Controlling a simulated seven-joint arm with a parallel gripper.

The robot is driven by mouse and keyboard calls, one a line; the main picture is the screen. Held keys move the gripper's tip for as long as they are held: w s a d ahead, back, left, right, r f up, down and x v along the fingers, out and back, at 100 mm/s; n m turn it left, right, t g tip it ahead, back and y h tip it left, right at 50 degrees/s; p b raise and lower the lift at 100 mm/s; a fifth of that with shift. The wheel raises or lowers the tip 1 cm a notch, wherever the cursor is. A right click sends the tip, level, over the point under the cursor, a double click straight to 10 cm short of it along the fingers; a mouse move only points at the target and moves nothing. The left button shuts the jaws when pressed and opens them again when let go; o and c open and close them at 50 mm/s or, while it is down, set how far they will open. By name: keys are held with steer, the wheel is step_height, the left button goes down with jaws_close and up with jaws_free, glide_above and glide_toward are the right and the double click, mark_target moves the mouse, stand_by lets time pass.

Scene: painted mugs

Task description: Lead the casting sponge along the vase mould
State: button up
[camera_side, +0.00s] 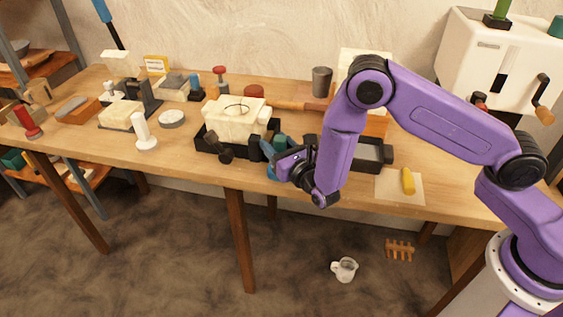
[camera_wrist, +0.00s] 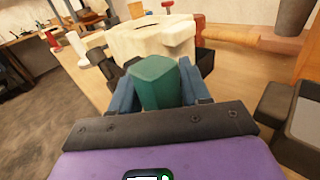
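The vase mould looks to be the cream block (camera_side: 236,119) with a dark ring on its top, standing in a black tray (camera_side: 206,143). In the wrist view the mould (camera_wrist: 150,38) lies straight ahead, beyond my fingers. My gripper (camera_side: 272,155) is just right of and in front of the mould, over the front part of the table. Its blue fingers (camera_wrist: 155,92) are closed on both sides of a green block (camera_wrist: 157,80), which I take as the casting sponge. The sponge also shows in the side view (camera_side: 280,142). Whether it touches the mould is unclear.
A dark tray (camera_side: 372,154) stands right of my gripper, and a yellow piece (camera_side: 408,181) lies on a paper sheet. A wooden rolling pin (camera_side: 300,105) lies behind. A white upright tool (camera_side: 144,132) and other tools crowd the left. A mug (camera_side: 344,269) is on the floor.

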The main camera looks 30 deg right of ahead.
jaws_close()
steer(key=shift+r, duration=0.7)
stand_by(0.6)
step_height(320, 180, up, 7)
stand_by(1.4)
steer(key=shift+f, duration=0.1)
steer(key=s+d+r+m+h, duration=0.1)
steer(key=s+d+r+h, duration=0.1)
steer(key=s+d, duration=0.3)
steer(key=s+d+r+m+h, duration=0.2)
steer(key=s+d, duration=0.4)
steer(key=d, duration=0.8)
step_height(320, 180, up, 2)
steer(key=shift+d+r+g+h, duration=0.1)
steer(key=shift+d+g+h, duration=0.1)
steer(key=shift+g+h, duration=0.3)
steer(key=shift+s, duration=0.1)
